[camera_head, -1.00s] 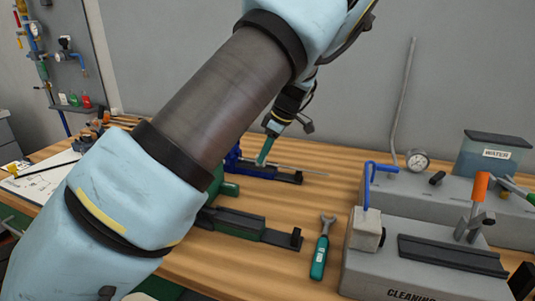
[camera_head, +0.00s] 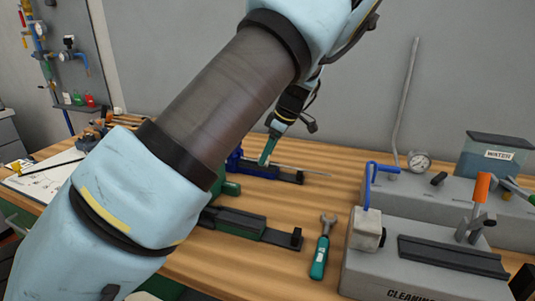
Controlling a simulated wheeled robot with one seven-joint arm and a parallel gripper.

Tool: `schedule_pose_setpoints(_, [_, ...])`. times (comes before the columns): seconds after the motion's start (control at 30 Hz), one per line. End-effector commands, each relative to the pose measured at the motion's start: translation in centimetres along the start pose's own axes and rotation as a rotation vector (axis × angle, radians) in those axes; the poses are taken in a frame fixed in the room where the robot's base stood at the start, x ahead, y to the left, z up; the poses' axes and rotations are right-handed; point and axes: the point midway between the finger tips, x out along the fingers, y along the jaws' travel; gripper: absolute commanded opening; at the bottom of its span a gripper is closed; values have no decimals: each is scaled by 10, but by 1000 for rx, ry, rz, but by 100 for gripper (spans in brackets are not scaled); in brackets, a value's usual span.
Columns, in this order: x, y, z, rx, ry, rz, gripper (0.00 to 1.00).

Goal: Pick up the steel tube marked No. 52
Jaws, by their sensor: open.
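My gripper (camera_head: 267,152) has teal fingers and points down at the blue-and-black fixture (camera_head: 283,173) towards the back of the wooden bench. A thin grey steel tube (camera_head: 312,170) lies along this fixture and sticks out past its right end. The fingertips are at or just above the left part of the fixture; I cannot tell whether they touch the tube. No marking No. 52 can be read.
A green-and-black fixture (camera_head: 245,226) lies in front. A teal-handled wrench (camera_head: 321,250) lies right of it. The grey cleaning station (camera_head: 375,276) stands at right, with a water tank (camera_head: 495,157) and gauge (camera_head: 419,161) behind. A paper sheet (camera_head: 45,178) lies at left.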

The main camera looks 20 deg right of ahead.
Motion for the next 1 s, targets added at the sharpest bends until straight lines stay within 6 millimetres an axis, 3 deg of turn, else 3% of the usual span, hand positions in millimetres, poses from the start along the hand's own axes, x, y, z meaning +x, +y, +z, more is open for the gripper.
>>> schedule_pose_setpoints(0.6, [-97,1,1,0,-1,3,61])
schedule_pose_setpoints(1.0, [-106,0,0,0,0,1,61])
